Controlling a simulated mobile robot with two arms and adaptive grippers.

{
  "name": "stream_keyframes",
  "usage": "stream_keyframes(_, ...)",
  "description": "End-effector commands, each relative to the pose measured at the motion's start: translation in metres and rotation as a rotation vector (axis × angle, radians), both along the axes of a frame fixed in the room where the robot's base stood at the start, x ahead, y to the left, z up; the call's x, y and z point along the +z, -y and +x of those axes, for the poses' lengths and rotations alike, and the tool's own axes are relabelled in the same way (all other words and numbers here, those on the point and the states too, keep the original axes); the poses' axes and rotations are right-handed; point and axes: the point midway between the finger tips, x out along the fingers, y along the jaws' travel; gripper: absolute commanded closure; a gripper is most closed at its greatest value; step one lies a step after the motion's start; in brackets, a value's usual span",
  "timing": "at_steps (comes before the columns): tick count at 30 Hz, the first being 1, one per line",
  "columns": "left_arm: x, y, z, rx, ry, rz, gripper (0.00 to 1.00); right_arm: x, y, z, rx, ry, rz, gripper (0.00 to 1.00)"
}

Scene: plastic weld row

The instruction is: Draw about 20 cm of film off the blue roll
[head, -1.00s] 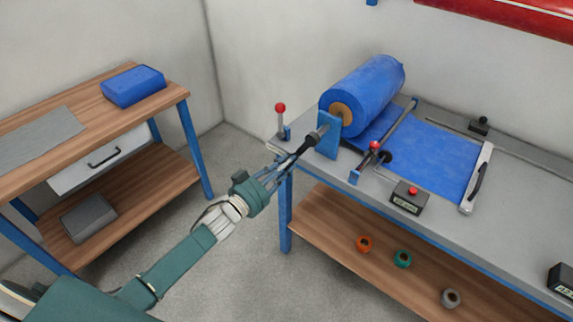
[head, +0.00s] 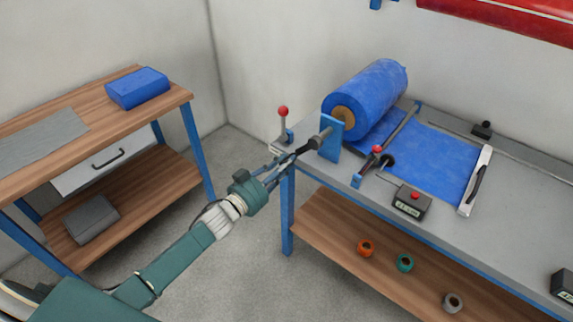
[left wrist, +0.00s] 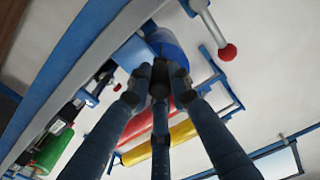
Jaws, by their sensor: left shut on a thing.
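The blue roll (head: 368,92) sits on a shaft at the back left of the grey bench, beside a blue end bracket (head: 331,137). Film (head: 432,160) lies flat from the roll, under a bar, to a white bar with a black handle (head: 477,182). My left gripper (head: 294,157) is shut on the dark knob (head: 317,143) at the shaft's near end, outside the bracket. In the left wrist view its fingers close around the knob (left wrist: 159,80), with part of the blue roll (left wrist: 166,42) beyond. The knob's inner side is hidden. My right gripper is not in view.
A red-ball lever (head: 283,113) stands close by the gripper at the bench corner. A second red-knobbed part (head: 377,150) and a small display box (head: 411,202) sit along the front edge. A wooden side table (head: 60,115) stands left, with open floor between.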

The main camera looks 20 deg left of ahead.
Motion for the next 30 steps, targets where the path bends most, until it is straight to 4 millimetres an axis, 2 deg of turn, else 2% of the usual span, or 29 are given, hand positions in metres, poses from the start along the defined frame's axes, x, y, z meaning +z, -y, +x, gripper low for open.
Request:
stream_keyframes(1,0.005,-0.006,0.003,0.01,0.006,-0.003,0.77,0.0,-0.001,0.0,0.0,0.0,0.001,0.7)
stream_keyframes(3,0.005,-0.006,0.003,0.01,0.006,-0.003,0.63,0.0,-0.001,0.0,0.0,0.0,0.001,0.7)
stream_keyframes(4,0.005,-0.006,0.003,0.009,0.006,-0.002,0.61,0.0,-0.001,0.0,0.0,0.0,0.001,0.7)
stream_keyframes(14,0.002,-0.004,-0.002,0.005,0.002,-0.003,0.61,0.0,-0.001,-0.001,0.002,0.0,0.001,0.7)
stream_keyframes(17,0.001,-0.008,-0.013,0.004,0.0,-0.002,0.61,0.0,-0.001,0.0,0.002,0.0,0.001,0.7)
stream_keyframes(30,0.002,-0.039,-0.092,0.007,0.001,-0.003,0.61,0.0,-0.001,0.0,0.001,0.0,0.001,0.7)
